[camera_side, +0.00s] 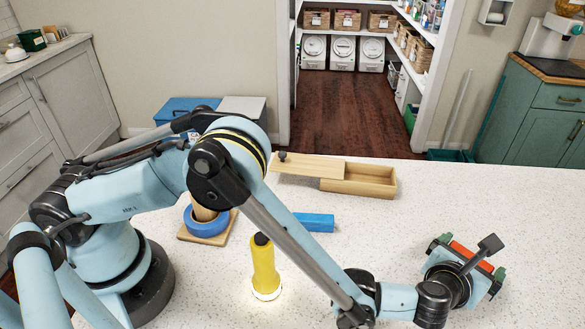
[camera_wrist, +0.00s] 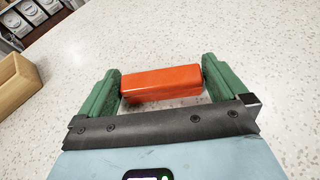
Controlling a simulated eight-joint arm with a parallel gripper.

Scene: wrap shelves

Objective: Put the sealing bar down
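An orange-red bar (camera_side: 469,252), which appears to be the sealing bar, lies crosswise between the two green fingers of my gripper (camera_side: 471,257) at the right of the counter. In the wrist view the bar (camera_wrist: 162,83) spans the gap, with its ends against the fingers of my gripper (camera_wrist: 162,75). The gripper is shut on it. Whether the bar's underside touches the counter is hard to tell.
A wooden box (camera_side: 365,184) with a slid-back lid stands at the counter's back. A blue block (camera_side: 314,222), a blue tape roll on a wooden stand (camera_side: 208,223) and a yellow flashlight (camera_side: 264,270) are farther left. Counter (camera_side: 440,207) around the gripper is clear.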

